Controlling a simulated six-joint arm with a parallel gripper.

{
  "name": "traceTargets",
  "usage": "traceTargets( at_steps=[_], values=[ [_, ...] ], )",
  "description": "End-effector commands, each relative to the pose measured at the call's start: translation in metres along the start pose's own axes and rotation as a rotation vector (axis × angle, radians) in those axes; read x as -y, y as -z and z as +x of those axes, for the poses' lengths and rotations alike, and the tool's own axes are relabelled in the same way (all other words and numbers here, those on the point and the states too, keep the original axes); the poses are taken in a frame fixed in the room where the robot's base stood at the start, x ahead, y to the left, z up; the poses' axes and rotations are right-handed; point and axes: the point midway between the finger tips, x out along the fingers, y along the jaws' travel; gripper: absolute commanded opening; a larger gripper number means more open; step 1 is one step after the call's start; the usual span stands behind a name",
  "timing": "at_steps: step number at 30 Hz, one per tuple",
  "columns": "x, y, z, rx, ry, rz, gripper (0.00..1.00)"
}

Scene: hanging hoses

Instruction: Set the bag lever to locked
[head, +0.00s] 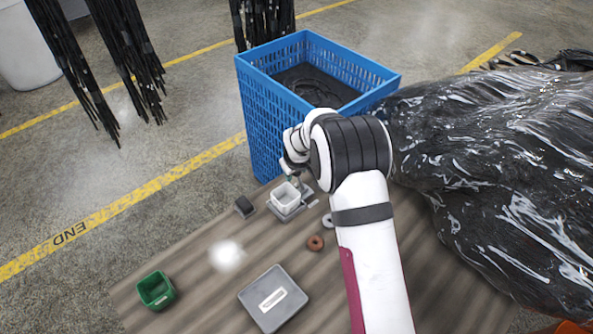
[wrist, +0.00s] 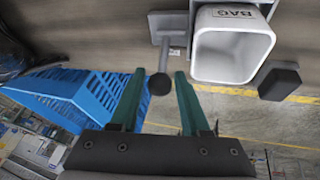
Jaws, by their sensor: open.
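A white bin labelled BAG (wrist: 232,45) sits on a grey base in the wrist view, and it also shows on the wooden table in the head view (head: 286,196). Beside it is a lever with a grey stem and a dark round knob (wrist: 159,84). My gripper (wrist: 159,73) is open, with one green finger on each side of the knob and visible gaps between. In the head view my gripper is over the bin's far side, and my arm hides much of that area. I cannot read the lever's setting.
A black block (head: 244,206) stands beside the bin. A blue crate (head: 262,105) rises behind it, and a dark plastic-wrapped heap (head: 490,160) lies at right. A green bin (head: 156,290), a grey box (head: 272,298) and a brown ring (head: 315,243) are on the table.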

Motion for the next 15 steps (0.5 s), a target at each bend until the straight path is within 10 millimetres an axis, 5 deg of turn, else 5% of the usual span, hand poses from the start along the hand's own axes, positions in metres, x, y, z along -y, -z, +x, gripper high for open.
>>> traceTargets(
  at_steps=[4,12,15],
  values=[
    [0.0000,0.0000,-0.0002,0.000,0.000,0.000,0.46],
    [0.0001,-0.0001,-0.0005,0.001,0.000,0.000,0.00],
    [0.0002,-0.0002,-0.0006,0.001,0.000,0.000,0.00]
  ],
)
